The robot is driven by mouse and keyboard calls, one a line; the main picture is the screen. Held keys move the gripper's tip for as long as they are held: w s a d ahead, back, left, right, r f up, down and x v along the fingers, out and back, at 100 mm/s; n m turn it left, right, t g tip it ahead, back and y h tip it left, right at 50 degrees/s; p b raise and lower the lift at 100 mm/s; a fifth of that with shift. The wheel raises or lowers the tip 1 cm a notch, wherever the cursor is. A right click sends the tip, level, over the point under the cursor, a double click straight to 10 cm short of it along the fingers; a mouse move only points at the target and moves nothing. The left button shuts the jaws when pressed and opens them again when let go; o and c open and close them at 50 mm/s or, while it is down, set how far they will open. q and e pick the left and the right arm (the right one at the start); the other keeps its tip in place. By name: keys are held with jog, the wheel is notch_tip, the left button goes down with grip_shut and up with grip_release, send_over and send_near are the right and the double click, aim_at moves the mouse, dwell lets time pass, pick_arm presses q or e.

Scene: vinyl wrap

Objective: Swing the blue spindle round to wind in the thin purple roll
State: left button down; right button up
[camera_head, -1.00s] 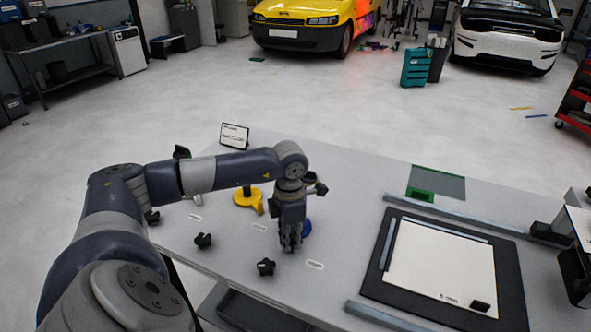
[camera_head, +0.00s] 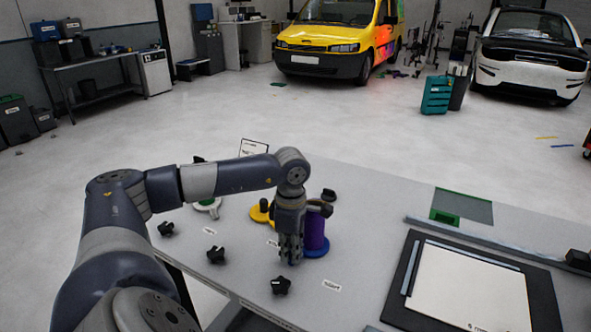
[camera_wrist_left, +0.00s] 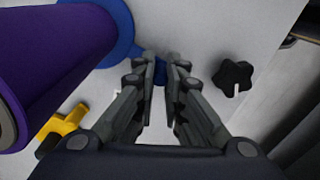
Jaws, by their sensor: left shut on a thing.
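The blue spindle (camera_head: 316,252) has a round base on the table, with the thin purple roll (camera_head: 315,232) upright on it. The roll also shows large and close at the left of the left wrist view (camera_wrist_left: 50,60). My left gripper (camera_head: 290,262) points down just left of the roll, its fingertips low by the edge of the blue base. In the left wrist view, its fingers (camera_wrist_left: 161,68) are closed around a small blue part of the spindle, mostly hidden between them. My right gripper is not in view.
A yellow spindle (camera_head: 262,213) and a white-green one (camera_head: 208,206) stand behind to the left. Black star knobs (camera_head: 281,286) lie along the front. A black mat (camera_head: 403,277) with a white sheet (camera_head: 470,285) lies at the right.

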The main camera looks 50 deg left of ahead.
pick_arm(q)
jog(key=shift+w+a+m+b, duration=0.1)
jog(key=shift+a+m+b, duration=0.5)
jog(key=shift+a+m, duration=0.5)
jog(key=shift+w+a+r+m, duration=0.1)
jog(key=shift+a+m, duration=0.5)
jog(key=shift+m, duration=0.5)
jog(key=shift+w+a+m+b, duration=0.2)
jog(key=shift+a+m, duration=0.2)
jog(key=shift+m, duration=0.15)
jog(key=shift+w+a+m+b, duration=0.1)
jog(key=shift+a+m+b, duration=0.1)
jog(key=shift+a+m, duration=0.25)
jog(key=shift+w+a+m, duration=0.3)
jog(key=shift+a+m, duration=0.2)
jog(key=shift+m, duration=0.6)
jog(key=shift+w+a, duration=0.5)
jog(key=shift+a, duration=0.1)
jog(key=shift+w+a, duration=0.25)
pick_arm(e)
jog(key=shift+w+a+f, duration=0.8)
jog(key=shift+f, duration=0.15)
